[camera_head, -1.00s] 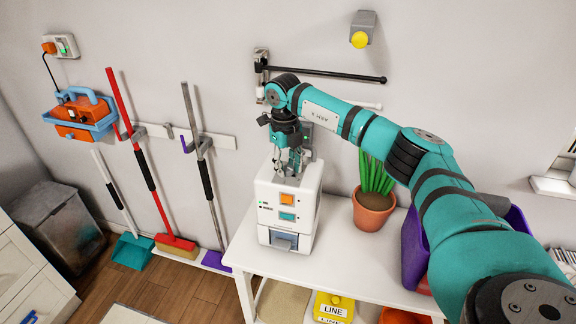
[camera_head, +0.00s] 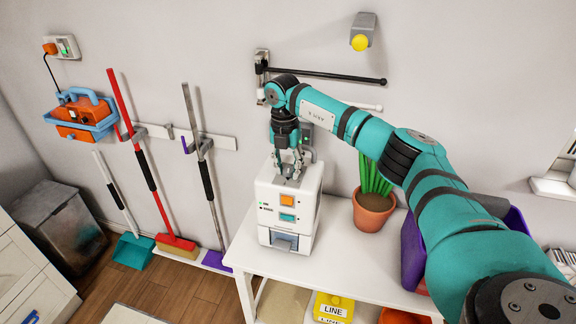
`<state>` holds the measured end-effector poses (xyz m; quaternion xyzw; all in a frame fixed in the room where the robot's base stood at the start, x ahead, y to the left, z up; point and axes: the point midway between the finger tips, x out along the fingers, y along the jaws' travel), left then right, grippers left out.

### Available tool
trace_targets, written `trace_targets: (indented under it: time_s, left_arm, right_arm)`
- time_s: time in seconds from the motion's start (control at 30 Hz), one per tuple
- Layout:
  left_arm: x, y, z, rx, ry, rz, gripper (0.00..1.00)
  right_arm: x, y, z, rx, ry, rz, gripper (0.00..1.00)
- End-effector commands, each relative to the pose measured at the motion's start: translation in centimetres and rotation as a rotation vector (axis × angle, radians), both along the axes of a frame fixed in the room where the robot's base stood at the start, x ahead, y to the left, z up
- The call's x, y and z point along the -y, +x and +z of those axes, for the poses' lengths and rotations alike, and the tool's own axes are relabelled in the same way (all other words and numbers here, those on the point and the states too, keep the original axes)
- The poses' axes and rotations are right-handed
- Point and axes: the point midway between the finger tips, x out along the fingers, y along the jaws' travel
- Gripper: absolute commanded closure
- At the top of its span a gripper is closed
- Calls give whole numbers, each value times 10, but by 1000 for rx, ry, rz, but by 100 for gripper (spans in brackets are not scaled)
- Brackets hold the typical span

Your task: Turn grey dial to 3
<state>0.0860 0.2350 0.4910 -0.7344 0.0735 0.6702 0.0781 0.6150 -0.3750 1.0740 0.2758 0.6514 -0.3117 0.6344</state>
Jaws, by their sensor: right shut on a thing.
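A white box-shaped machine (camera_head: 287,213) stands on the white table, with an orange button (camera_head: 288,201) and a teal button (camera_head: 287,217) on its front. My right gripper (camera_head: 291,174) points down at the top of this machine, its fingers shut on a small grey part there, which appears to be the grey dial. The dial is mostly hidden by the fingers, and its markings are too small to read. My left gripper is not in view.
A potted plant (camera_head: 374,205) and a purple bin (camera_head: 412,250) stand right of the machine, under my right arm. A black rail (camera_head: 330,75) is on the wall behind. Brooms (camera_head: 207,170) hang at the left. The table top (camera_head: 340,262) in front is clear.

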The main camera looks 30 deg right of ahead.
Motion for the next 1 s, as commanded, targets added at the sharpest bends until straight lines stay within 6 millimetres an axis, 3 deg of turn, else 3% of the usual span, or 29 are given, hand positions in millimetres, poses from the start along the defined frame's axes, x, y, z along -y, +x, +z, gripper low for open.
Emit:
trace_targets:
  time_s: [0.4, 0.97, 1.0]
  left_arm:
    - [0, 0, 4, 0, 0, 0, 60]
    - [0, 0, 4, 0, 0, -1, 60]
    - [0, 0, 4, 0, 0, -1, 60]
  right_arm:
    - [0, 1, 2, 6, 1, -193, 100]
    - [1, 1, 2, 5, 0, -221, 100]
    - [1, 1, 2, 4, 1, -221, 65]
